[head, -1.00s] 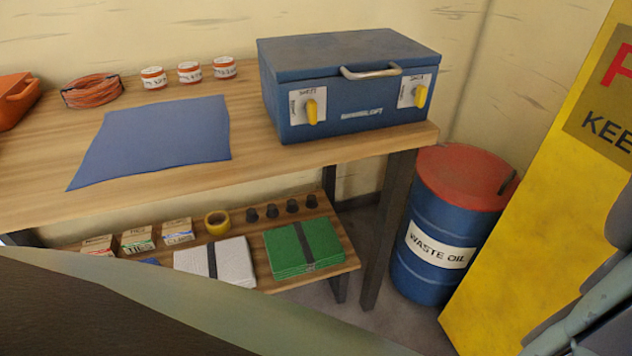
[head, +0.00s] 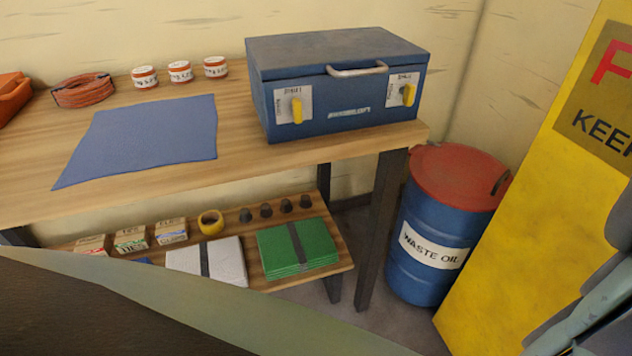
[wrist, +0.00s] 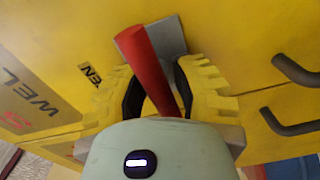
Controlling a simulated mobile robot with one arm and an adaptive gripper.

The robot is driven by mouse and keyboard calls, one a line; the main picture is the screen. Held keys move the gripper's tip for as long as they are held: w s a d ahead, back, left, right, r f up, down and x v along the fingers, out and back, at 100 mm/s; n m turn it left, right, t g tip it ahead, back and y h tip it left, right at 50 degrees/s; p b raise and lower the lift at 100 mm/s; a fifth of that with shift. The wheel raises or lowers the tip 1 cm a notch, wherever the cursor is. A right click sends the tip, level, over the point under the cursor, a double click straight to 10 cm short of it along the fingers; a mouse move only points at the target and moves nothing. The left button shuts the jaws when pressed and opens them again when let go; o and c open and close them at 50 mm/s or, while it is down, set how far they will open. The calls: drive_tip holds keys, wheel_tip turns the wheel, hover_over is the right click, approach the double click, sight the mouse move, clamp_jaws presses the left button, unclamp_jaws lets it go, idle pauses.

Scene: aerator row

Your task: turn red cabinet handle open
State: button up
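The red cabinet handle (wrist: 148,68) shows in the wrist view as a red bar slanting in front of a grey plate (wrist: 150,40) on the yellow cabinet face (wrist: 228,35). My gripper (wrist: 158,85) has yellow ridged fingers with dark inner pads. They stand on both sides of the handle, and gaps seem to show between the pads and the bar. The handle's lower end is hidden behind my wrist housing. A small dark label (wrist: 91,73) ending in "EN" sits left of the handle. Neither handle nor gripper shows in the head view.
Black hooks (wrist: 296,72) stick out right of the gripper in the wrist view. The head view shows a wooden bench (head: 240,165) with a blue box (head: 345,105), a waste oil drum (head: 435,235) and a yellow panel (head: 520,220) at the right.

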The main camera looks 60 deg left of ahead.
clamp_jaws()
idle(0.5)
drive_tip(key=m, duration=0.3)
drive_tip(key=shift+m, duration=0.4)
drive_tip(key=m, duration=0.4)
drive_tip(key=shift+m, duration=0.3)
drive_tip(key=m, duration=0.5)
drive_tip(key=shift+d+r+m+b, duration=0.1)
drive_tip(key=shift+m+b, duration=0.2)
drive_tip(key=shift+m, duration=2)
